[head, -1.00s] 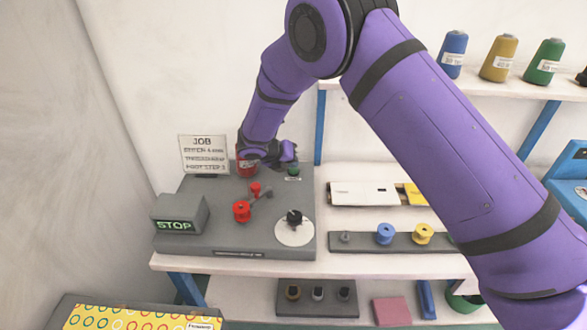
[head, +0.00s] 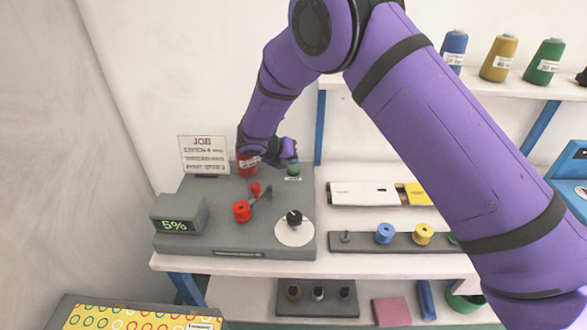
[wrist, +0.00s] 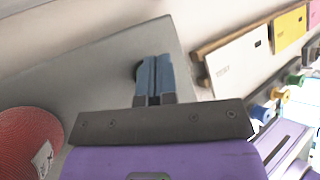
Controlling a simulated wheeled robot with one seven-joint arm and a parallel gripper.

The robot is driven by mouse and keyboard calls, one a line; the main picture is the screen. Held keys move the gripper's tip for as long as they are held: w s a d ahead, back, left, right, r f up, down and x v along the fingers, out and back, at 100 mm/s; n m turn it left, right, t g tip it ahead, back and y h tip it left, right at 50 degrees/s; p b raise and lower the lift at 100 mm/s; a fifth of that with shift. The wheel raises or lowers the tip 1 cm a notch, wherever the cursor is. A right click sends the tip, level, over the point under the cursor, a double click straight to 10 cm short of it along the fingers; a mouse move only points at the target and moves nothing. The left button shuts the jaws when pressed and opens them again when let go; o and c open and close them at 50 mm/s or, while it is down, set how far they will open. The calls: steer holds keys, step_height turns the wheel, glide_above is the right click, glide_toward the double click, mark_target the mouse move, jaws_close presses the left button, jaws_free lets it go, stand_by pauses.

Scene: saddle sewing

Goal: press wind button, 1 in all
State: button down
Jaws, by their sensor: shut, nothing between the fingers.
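The green wind button (head: 293,170) is at the back right of the grey winder base (head: 215,235), with a small label in front of it. My gripper (head: 290,160) is just above the button in the head view, pointing down. In the wrist view the two blue fingers (wrist: 154,65) are shut together with nothing between them. They hide most of a dark round shape on the grey base; I cannot tell whether they touch it. The display (head: 176,226) at the left of the base reads 5% in green.
A red thread cone (head: 247,166) stands close left of my gripper, also in the wrist view (wrist: 28,142). A red bobbin (head: 242,211) and a black knob on a white disc (head: 294,233) are on the base. A job card (head: 204,155) stands behind.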

mark_target(292, 168)
steer(key=shift+r, duration=0.2)
steer(key=shift+r, duration=2.5)
steer(key=shift+s, duration=0.1)
